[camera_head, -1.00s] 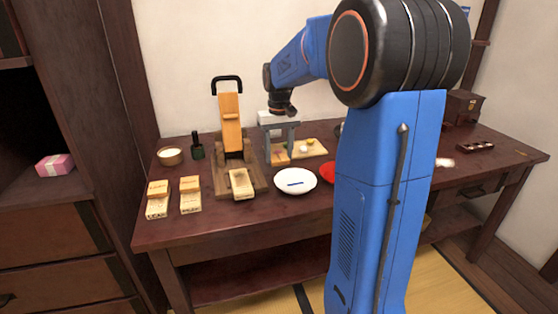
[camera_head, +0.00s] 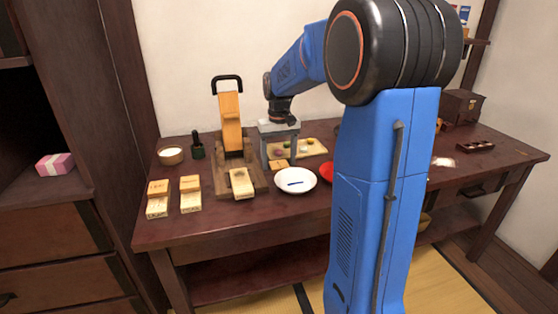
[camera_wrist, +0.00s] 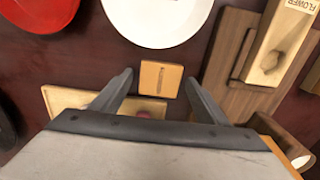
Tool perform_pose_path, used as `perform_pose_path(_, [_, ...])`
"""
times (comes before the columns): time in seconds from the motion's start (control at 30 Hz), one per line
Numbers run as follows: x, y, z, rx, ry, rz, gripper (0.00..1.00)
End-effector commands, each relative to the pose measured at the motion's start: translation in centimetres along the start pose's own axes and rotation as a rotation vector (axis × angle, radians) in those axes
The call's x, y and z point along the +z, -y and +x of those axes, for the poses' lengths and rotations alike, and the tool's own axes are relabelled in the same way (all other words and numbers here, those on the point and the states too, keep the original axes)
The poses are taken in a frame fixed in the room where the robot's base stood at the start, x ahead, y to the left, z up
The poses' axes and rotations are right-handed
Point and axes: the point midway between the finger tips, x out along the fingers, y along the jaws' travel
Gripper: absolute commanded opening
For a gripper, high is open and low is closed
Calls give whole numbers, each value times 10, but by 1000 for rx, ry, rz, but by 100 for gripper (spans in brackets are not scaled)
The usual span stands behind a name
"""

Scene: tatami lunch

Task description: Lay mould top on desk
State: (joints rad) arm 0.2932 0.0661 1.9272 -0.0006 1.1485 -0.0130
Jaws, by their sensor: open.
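A small light-wood block, which looks like the mould top (camera_head: 278,163), lies on the dark wooden desk (camera_head: 225,222) between a wooden tray and a white plate. In the wrist view, my gripper's fingertips (camera_wrist: 159,86) stand apart on either side of the block, with a gap at each side. The gripper is open and empty. A wooden mould marked FLOWER (camera_wrist: 275,45) lies to the right in that view.
The white plate (camera_head: 296,187) and a red dish (camera_head: 327,172) are close by. The tray (camera_head: 318,148) with several small coloured balls is behind. A wooden stand (camera_head: 231,125) with a black handle and two pale moulds (camera_head: 157,206) (camera_head: 190,202) stand left.

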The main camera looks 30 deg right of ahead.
Motion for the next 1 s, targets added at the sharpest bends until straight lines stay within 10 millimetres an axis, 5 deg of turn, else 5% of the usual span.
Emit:
perform_pose_path(0.17, [0, 0, -15, 0, -2, 0, 68])
perform_pose_path(0.63, [-1, 0, -100, 0, -3, 0, 68])
perform_pose_path(1.0, [1, 0, -122, 0, -1, 0, 68])
